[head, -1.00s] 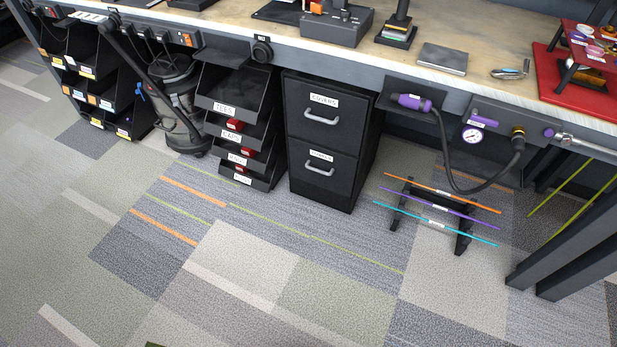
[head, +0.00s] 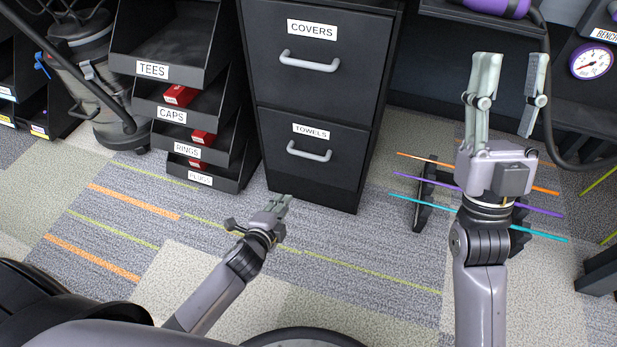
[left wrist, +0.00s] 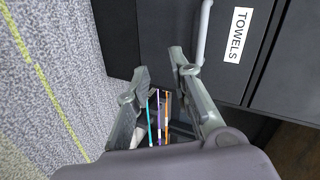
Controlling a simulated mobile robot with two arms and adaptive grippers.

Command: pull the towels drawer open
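The towels drawer (head: 334,171) is the lower drawer of a black cabinet, with a white TOWELS label and a grey bar handle (head: 309,153). It is shut. My left gripper (head: 283,199) is in front of and below the drawer in the head view. In the left wrist view its fingers (left wrist: 160,75) are apart with nothing between them, and the handle (left wrist: 204,32) shows just beyond the right finger; whether they touch I cannot tell. My right gripper (head: 508,75) is raised to the right of the cabinet, its fingers apart and empty.
The covers drawer (head: 318,65) above is shut. Labelled bins (head: 165,115) stand left of the cabinet and a vacuum (head: 90,80) beyond them. A low rack with coloured shafts (head: 427,190) stands right, under my right arm. Carpet before the cabinet is clear.

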